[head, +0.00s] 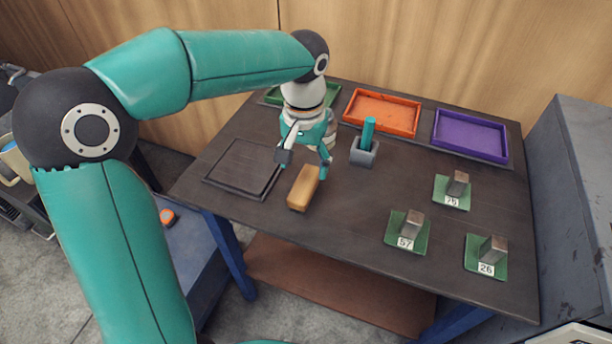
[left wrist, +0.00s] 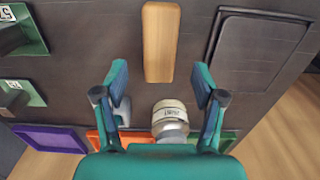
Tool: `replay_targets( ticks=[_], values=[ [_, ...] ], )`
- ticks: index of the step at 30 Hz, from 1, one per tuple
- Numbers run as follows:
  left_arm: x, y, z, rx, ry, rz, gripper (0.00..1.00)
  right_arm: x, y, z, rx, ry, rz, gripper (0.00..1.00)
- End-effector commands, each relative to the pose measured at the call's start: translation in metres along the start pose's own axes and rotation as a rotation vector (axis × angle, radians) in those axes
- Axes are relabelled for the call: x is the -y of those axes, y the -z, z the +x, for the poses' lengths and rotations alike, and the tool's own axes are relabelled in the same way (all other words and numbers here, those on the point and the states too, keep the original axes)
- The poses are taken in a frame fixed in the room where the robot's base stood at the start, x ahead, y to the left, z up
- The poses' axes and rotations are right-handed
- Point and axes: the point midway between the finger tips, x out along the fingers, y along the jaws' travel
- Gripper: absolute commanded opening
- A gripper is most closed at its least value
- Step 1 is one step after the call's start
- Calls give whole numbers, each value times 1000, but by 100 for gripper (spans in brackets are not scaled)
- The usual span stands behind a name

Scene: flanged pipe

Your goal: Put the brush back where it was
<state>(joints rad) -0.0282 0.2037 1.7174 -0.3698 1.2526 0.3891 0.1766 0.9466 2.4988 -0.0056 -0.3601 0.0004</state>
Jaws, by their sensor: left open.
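A tan wooden block (head: 303,188), which looks like the brush, lies on the dark table near its front edge. It also shows in the left wrist view (left wrist: 160,42); no bristles can be made out. My left gripper (head: 305,162) is above and just behind the block, pointing down. In the left wrist view its fingers (left wrist: 160,82) are spread apart with nothing between them, and the block lies beyond the tips, roughly centred. My right gripper is not in view.
A dark framed plate (head: 243,167) lies left of the block. A grey holder (head: 364,152) with a teal piece stands to its right. A pale labelled cylinder (left wrist: 170,116) is behind the gripper. Orange (head: 382,112) and purple (head: 470,136) trays line the back; numbered green plates (head: 408,232) sit right.

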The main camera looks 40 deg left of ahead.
Motion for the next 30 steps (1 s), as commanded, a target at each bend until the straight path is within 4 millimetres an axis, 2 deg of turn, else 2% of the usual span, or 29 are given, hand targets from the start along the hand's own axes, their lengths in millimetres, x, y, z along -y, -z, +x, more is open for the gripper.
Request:
replay_targets(
  ticks=[1, 3, 9, 26, 30],
  values=[
    [-1, 1, -13, -4, -2, 1, 70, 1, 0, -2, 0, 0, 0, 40],
    [-1, 0, -25, -3, -2, 1, 70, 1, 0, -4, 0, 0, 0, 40],
    [-1, 0, -46, -1, -1, 2, 70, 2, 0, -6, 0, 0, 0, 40],
    [-1, 0, -50, 1, 0, 2, 70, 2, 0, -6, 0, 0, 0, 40],
    [-1, 0, -59, 1, 0, 1, 70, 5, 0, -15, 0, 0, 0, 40]
  ],
)
